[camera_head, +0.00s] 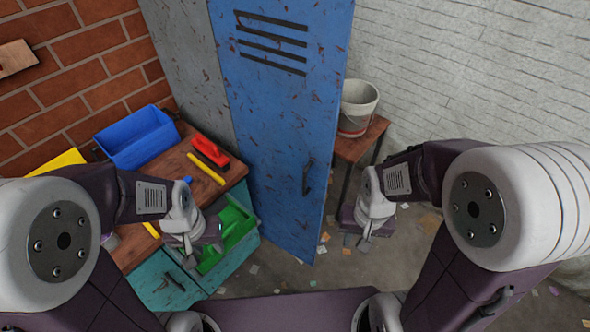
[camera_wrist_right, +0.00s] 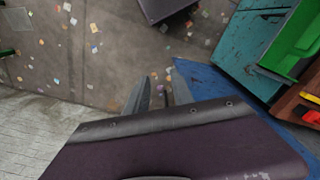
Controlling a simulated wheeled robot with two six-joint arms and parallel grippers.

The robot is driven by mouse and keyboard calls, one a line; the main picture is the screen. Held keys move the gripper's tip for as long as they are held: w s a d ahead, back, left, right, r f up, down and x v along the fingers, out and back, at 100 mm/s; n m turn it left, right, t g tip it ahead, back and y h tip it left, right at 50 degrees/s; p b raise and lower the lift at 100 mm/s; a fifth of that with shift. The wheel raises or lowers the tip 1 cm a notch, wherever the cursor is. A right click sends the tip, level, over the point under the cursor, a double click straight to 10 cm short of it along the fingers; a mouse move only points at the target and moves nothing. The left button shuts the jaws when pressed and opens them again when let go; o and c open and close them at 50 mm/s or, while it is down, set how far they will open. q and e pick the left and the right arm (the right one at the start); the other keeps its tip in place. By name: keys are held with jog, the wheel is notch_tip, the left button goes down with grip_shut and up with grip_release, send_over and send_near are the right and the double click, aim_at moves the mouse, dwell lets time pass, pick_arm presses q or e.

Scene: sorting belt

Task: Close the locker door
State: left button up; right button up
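The tall blue locker door (camera_head: 275,110) has dark slots near its top and a dark handle (camera_head: 307,178) near its right edge. It meets the grey locker side (camera_head: 190,55) on its left. How far it is swung open is hard to tell. My right gripper (camera_head: 362,242) is to the right of the door's lower edge, apart from the handle and empty. In the right wrist view its fingers (camera_wrist_right: 160,92) are spread, with part of the blue door beside them. My left gripper (camera_head: 192,252) is left of the door, over the green bin; its finger gap is unclear.
A wooden-topped teal workbench (camera_head: 158,282) on the left bears a blue bin (camera_head: 137,138), a red tool (camera_head: 210,151) and a yellow stick (camera_head: 206,168). A green bin (camera_head: 228,236) sits low near it. A bucket (camera_head: 357,106) stands on a stool (camera_head: 359,143) at right.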

jog(key=w+r+m, duration=0.1)
jog(key=w+d+r+m, duration=0.1)
jog(key=shift+m+h, duration=0.3)
jog(key=shift+m, duration=0.1)
grip_shut()
jog(key=w+m+h+b, duration=0.2)
jog(key=w+m+b, duration=0.2)
jog(key=w+b, duration=0.3)
jog(key=n+t+b, duration=0.2)
jog(key=t+b, duration=0.1)
jog(key=b, duration=0.5)
send_near(320, 188)
notch_tip(320, 188, down, 6)
jog(key=s+a, duration=0.1)
jog(key=s, duration=0.2)
jog(key=w+d, duration=0.1)
jog(key=w+p, duration=0.1)
jog(key=w, duration=0.1)
jog(key=shift+d+r, duration=0.15)
jog(key=shift+d, duration=0.2)
jog(key=shift+w+d, duration=0.25)
jog(key=shift+w, duration=0.1)
